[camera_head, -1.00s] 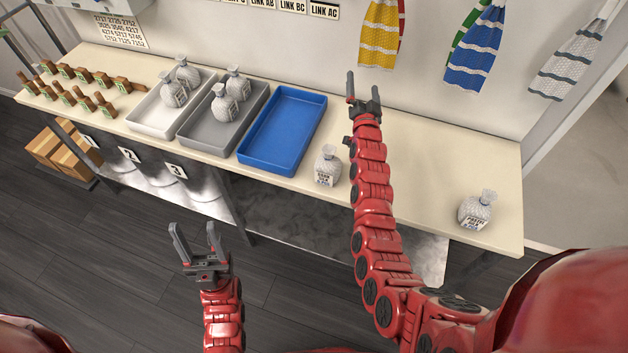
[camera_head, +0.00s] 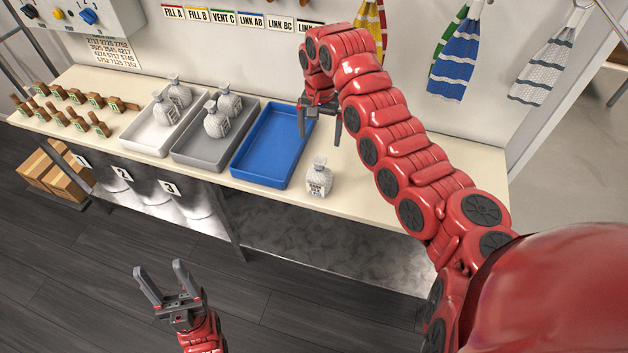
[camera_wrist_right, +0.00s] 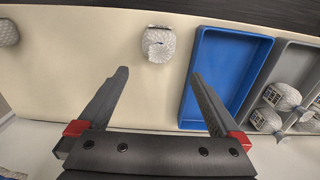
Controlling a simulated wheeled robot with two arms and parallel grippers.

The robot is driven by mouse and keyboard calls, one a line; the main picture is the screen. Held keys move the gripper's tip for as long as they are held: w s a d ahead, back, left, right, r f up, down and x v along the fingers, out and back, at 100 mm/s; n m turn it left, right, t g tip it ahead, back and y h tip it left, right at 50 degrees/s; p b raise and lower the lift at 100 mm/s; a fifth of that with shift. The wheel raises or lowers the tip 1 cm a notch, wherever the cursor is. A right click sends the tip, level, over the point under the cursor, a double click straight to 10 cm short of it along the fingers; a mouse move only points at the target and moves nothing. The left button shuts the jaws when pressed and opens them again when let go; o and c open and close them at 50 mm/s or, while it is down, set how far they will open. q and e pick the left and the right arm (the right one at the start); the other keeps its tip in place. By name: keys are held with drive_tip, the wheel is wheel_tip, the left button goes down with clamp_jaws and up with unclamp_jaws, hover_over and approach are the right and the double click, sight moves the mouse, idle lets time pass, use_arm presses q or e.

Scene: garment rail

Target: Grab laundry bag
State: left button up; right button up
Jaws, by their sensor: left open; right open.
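A small grey-white laundry bag (camera_head: 319,178) with a tied neck and a printed label stands alone on the table, right of the blue tray. It also shows in the right wrist view (camera_wrist_right: 158,44), ahead of and between the fingers. My right gripper (camera_head: 320,128) is open and points down above the table, behind the bag and beside the blue tray's right edge; its fingers (camera_wrist_right: 160,95) hold nothing. My left gripper (camera_head: 162,284) is open and empty, low in front of the table over the floor. Other bags stand in the white tray (camera_head: 135,137) and grey tray (camera_head: 191,154).
The blue tray (camera_head: 264,168) is empty. Brown-handled pieces (camera_head: 75,105) stand at the table's left. Striped cloths (camera_head: 455,60) hang on the back wall.

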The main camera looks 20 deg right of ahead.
sight(319, 160)
drive_tip(key=shift+s+f, duration=0.1)
drive_tip(key=shift+f, duration=0.3)
wheel_tip(319, 160, down, 9)
drive_tip(key=shift+f+b, duration=0.15)
drive_tip(key=shift+b, duration=0.35)
drive_tip(key=shift+f+p, duration=0.5)
drive_tip(key=shift+f, duration=0.35)
drive_tip(key=shift+f+p, duration=0.4)
drive_tip(key=shift+p, duration=0.05)
wheel_tip(319, 160, down, 3)
drive_tip(key=shift+s+f+p, duration=0.15)
drive_tip(key=shift+p, duration=0.65)
drive_tip(key=shift+f, duration=0.7)
drive_tip(key=c, duration=1.2)
drive_tip(key=shift+c, duration=0.2)
